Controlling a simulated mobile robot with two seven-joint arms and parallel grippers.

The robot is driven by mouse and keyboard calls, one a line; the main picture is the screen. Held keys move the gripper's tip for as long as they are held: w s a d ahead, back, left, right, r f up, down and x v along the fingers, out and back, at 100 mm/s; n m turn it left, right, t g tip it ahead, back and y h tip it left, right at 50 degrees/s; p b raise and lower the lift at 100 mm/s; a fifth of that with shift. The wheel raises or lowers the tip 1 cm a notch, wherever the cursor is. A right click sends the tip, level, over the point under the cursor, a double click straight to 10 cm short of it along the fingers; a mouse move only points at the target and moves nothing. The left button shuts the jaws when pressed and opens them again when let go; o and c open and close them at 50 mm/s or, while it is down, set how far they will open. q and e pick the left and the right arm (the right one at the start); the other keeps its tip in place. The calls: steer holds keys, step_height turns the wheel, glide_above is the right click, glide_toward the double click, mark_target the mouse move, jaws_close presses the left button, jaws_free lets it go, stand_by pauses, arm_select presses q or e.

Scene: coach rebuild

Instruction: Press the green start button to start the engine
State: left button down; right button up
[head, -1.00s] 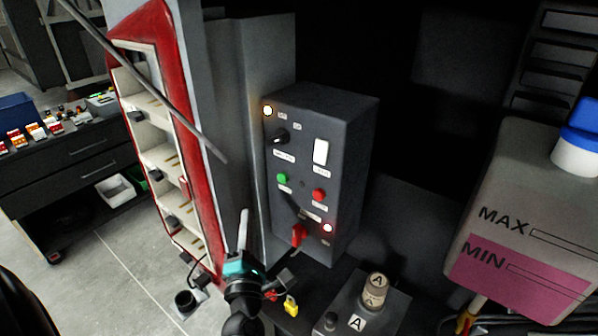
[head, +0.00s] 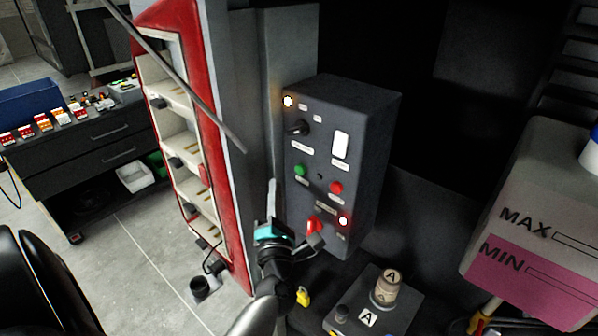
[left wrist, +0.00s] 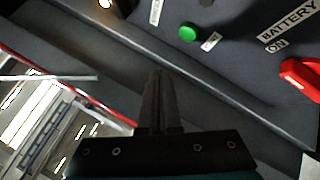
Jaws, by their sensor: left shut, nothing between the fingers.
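The green start button (head: 300,170) sits on the front of a dark grey control box, left of a red button (head: 336,188). It also shows in the left wrist view (left wrist: 188,33), near the top, beside a small white label. My left gripper (head: 272,190) is in front of the box's lower left side, below and left of the green button and apart from it. In the left wrist view its shut fingers (left wrist: 157,80) point up toward the panel, with nothing between them. My right gripper is not in view.
The control box (head: 375,150) also carries a black knob (head: 298,128), a white switch (head: 341,145), two lit lamps and a red battery switch (left wrist: 302,76). A red-edged open door with shelves (head: 205,150) stands left. A tank with a pink band (head: 535,280) is at right.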

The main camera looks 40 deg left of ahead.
arm_select(q)
steer(key=shift+w+d+b, duration=0.2)
steer(key=shift+w+b, duration=0.2)
steer(key=shift+w, duration=2)
steer(key=shift+w, duration=0.1)
steer(key=shift+w, duration=0.3)
steer(key=shift+w, duration=0.5)
stand_by(0.9)
steer(key=shift+s, duration=0.9)
steer(key=shift+s+a+p, duration=0.2)
steer(key=shift+s+p, duration=0.3)
steer(key=shift+s, duration=2)
